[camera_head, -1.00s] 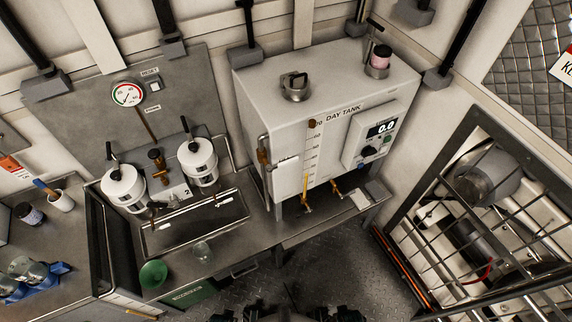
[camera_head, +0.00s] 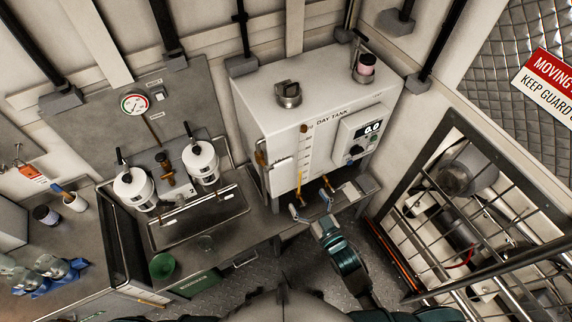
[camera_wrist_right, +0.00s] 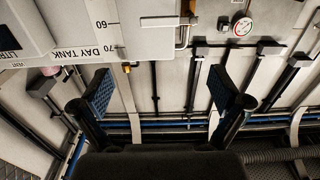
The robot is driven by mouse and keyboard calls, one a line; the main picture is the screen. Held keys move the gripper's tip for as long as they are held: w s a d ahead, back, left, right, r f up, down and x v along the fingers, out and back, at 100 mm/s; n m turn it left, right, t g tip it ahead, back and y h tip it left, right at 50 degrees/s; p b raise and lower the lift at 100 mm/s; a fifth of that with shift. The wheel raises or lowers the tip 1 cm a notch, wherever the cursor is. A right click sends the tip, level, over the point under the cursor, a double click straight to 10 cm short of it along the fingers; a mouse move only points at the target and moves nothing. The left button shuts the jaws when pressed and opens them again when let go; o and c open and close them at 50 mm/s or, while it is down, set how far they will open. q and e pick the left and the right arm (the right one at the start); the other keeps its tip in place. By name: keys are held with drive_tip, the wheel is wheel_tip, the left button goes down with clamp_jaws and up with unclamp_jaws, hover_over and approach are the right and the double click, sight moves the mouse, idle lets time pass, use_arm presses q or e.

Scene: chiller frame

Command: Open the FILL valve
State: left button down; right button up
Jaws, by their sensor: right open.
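The white day tank (camera_head: 285,130) stands on the steel bench, with a scale on its front. Two small brass valves, a left one (camera_head: 300,192) and a right one (camera_head: 327,184), sit under its front lower edge. I cannot read a FILL label on either. My right gripper (camera_head: 311,204) is open just in front of and below these valves, its fingers spread. I see nothing between them, and contact is unclear. In the right wrist view my open gripper (camera_wrist_right: 161,88) frames the wall beyond, with the tank (camera_wrist_right: 70,22) at upper left. My left gripper is out of view.
Two white canisters stand left of the tank, one of them nearer it (camera_head: 201,162), above a drip tray (camera_head: 200,218). A barred guard (camera_head: 470,215) stands at right. Floor shows between bench and guard.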

sight(284, 162)
drive_tip(key=x, duration=1.4)
drive_tip(key=shift+w+f+p, duration=0.1)
drive_tip(key=shift+p, duration=0.3)
drive_tip(key=c, duration=1.4)
drive_tip(key=shift+c, duration=1.4)
drive_tip(key=shift+d, duration=0.1)
